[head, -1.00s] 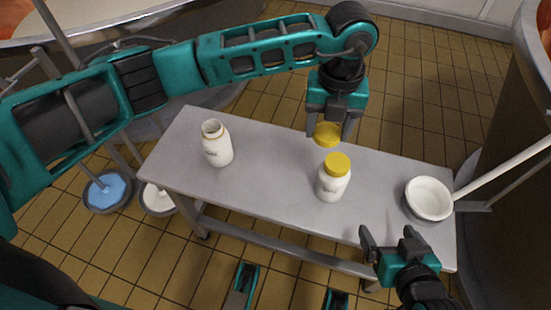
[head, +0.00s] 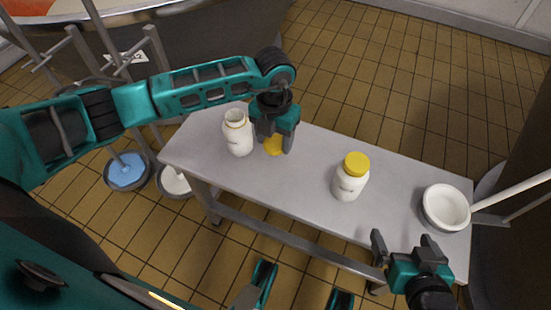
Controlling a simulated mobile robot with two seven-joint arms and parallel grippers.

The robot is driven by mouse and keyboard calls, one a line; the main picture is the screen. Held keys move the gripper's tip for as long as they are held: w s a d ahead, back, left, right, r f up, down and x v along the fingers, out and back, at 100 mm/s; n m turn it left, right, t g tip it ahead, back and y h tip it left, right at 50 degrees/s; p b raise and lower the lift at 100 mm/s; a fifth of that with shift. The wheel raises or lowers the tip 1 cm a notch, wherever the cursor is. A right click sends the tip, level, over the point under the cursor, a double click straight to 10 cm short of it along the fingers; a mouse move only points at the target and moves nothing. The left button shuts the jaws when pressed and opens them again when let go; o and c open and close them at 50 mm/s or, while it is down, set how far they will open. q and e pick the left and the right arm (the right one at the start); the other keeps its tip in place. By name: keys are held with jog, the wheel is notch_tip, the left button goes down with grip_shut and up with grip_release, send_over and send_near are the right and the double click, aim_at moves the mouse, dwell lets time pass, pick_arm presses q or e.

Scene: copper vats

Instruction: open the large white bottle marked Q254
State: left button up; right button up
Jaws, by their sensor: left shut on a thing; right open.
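A white bottle with an open, uncapped mouth (head: 240,138) stands upright on the left part of the grey table. A second white bottle (head: 348,187) stands upright near the middle, its yellow lid (head: 357,163) on. Both have dark marks on their fronts, too small to read. My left gripper (head: 273,141) points down just right of the open bottle. It is shut on a loose yellow lid (head: 275,147), held low near the tabletop; I cannot tell if the lid touches it. My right gripper (head: 404,246) is open and empty at the table's front right.
A white bowl (head: 446,208) with a long handle sits at the right end of the grey table (head: 290,195). Blue (head: 127,170) and white round-based floor tools stand left of the table. Dark vats flank it. The tabletop between the two bottles is mostly clear.

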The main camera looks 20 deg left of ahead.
aim_at(275, 164)
pick_arm(q)
notch_tip(275, 164, down, 8)
jog(key=shift+r+b, duration=0.2)
jog(key=shift+b, duration=0.6)
jog(key=shift+f, duration=0.1)
jog(key=o, duration=1.2)
